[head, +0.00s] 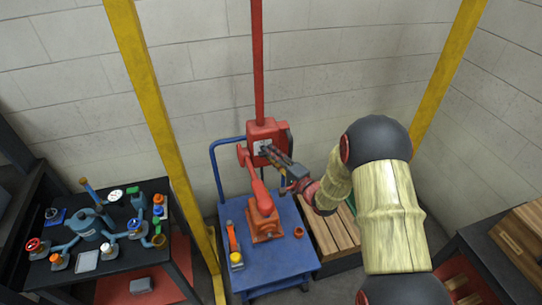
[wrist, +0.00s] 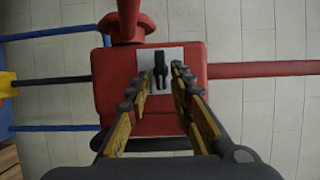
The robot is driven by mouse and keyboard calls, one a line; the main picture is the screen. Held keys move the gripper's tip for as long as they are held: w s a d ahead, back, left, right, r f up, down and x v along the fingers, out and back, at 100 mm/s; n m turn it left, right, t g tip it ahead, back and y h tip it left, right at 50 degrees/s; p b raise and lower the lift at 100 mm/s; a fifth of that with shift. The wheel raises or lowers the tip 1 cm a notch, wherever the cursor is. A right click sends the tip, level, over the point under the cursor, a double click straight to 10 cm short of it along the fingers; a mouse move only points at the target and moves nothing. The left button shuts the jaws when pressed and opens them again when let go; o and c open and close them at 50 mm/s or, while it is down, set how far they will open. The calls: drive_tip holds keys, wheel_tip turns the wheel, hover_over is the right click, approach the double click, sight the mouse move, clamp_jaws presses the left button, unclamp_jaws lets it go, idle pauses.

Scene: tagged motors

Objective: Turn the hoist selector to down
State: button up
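The red hoist box (head: 268,130) hangs against the wall at the end of a red post. In the wrist view, the box (wrist: 112,86) fills the middle and bears a pale plate with a black selector knob (wrist: 160,60). The knob's bar runs up and down in that picture. My gripper (wrist: 161,76) is open, with one fingertip on each side of the lower part of the knob. It shows small against the box face in the head view (head: 268,152). I cannot tell whether the fingers touch the knob. Any position markings are unreadable or hidden.
A blue cart (head: 272,262) below the box carries an orange motor (head: 264,222) and smaller parts. A wooden pallet (head: 335,228) lies right of it. Yellow posts (head: 152,95) stand on either side. A dark table (head: 120,235) with several fittings stands left.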

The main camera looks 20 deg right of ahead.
drive_tip(key=shift+o, duration=0.3)
drive_tip(key=v, duration=1.2)
drive_tip(key=shift+f, duration=0.1)
